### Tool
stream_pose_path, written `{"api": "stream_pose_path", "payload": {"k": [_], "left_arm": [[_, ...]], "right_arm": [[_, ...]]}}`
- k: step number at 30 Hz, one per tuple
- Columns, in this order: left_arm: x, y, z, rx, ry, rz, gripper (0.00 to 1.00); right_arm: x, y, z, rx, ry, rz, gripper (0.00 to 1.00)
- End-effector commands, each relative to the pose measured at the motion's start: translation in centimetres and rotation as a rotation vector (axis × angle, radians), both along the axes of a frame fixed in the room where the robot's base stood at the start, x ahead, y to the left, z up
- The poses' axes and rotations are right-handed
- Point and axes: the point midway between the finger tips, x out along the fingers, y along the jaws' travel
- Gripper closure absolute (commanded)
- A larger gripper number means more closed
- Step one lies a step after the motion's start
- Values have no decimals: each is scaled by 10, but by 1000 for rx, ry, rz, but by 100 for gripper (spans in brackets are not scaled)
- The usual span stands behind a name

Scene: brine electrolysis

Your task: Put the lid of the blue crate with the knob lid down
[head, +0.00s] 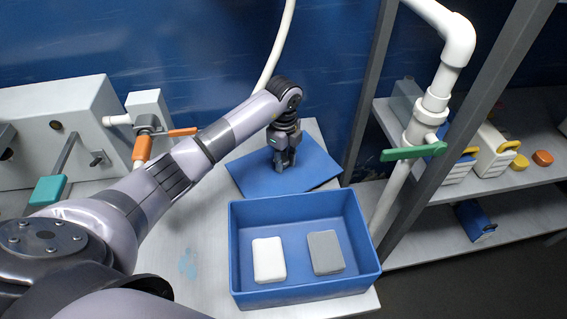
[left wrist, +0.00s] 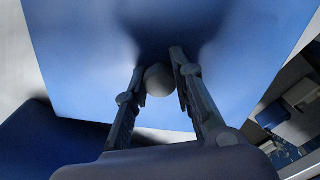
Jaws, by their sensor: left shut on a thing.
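The blue crate (head: 305,291) stands open on the pale table, with a white block (head: 268,260) and a grey block (head: 325,252) on its floor. Its flat blue lid (head: 314,165) is behind the crate, at the back of the table. My left gripper (head: 283,164) points down over the lid. In the left wrist view the fingers (left wrist: 162,80) are shut on the round knob (left wrist: 158,79) of the lid (left wrist: 90,50). I cannot tell whether the lid rests on the table or hangs just above it. My right gripper is not in view.
A white pipe with a green valve handle (head: 413,152) and a grey post rise right of the crate. Shelves (head: 440,240) with boxes stand further right. A machine with a teal lever (head: 48,190) and an orange-handled valve (head: 141,148) are left. The table left of the crate is clear.

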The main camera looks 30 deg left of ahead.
Motion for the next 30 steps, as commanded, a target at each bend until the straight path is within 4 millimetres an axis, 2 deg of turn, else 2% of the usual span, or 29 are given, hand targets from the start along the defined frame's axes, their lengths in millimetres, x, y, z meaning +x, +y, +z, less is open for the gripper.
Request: {"api": "stream_pose_path", "payload": {"k": [3,14,15,23,30], "left_arm": [[0,-1,-15,-1,1,-1,100],[0,0,-19,0,0,-1,100],[0,0,-19,0,0,-1,75],[0,0,-19,0,0,-1,58],[0,0,-18,0,0,-1,57]], "right_arm": [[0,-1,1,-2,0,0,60],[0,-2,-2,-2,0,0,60],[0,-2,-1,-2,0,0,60],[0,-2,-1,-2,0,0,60],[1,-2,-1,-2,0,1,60]]}}
